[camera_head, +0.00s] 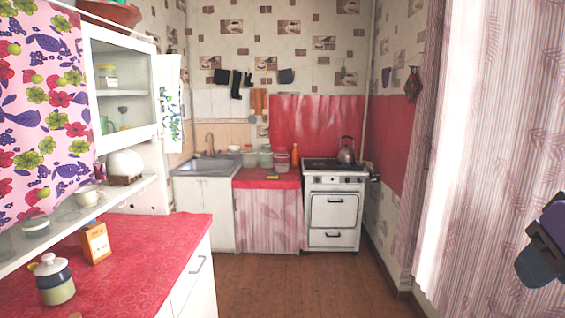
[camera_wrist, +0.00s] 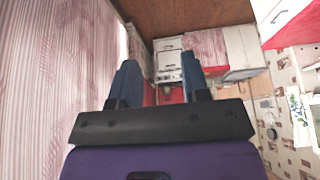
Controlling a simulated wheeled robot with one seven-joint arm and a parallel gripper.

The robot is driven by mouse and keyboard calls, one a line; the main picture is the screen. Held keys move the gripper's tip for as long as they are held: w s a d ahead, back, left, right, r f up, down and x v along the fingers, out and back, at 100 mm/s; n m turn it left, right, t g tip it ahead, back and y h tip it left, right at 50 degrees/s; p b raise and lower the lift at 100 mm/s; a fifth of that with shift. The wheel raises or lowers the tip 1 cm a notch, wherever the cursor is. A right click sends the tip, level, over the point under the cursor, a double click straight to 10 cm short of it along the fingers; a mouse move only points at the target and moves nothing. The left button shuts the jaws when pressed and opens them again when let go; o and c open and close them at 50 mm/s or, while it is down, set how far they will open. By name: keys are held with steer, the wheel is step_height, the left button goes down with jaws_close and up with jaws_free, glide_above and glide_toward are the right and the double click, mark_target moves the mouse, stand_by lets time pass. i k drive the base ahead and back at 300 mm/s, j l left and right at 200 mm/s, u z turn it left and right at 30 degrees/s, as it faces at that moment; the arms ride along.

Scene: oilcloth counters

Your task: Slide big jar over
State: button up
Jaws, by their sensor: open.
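Several jars with lids stand on the red-topped back counter in the head view. One jar (camera_head: 282,161) stands at the front right of the group, another jar (camera_head: 266,157) beside it, and a third jar (camera_head: 250,157) further left. A striped lidded jar (camera_head: 57,285) stands on the near red counter at lower left. I cannot tell which is the big jar. My gripper (camera_wrist: 156,75) is open and empty between its blue fingers. It also shows at the right edge of the head view (camera_head: 534,268), by the curtain, far from the jars.
A white stove (camera_head: 334,212) with a kettle (camera_head: 346,151) stands right of the back counter, a sink (camera_head: 206,162) left of it. An orange box (camera_head: 95,243) stands on the near counter (camera_head: 150,250). The brown floor (camera_head: 270,285) is clear.

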mark_target(281, 157)
steer(key=i, duration=3.6)
steer(key=i+l+u, duration=0.1)
steer(key=i+u, duration=0.35)
steer(key=i, duration=1.3)
steer(key=i+j+z, duration=0.15)
steer(key=i, duration=0.25)
steer(key=i+j+z, duration=0.15)
steer(key=i, duration=0.25)
steer(key=i+j+z, duration=0.15)
steer(key=i+j, duration=0.15)
steer(key=i, duration=0.1)
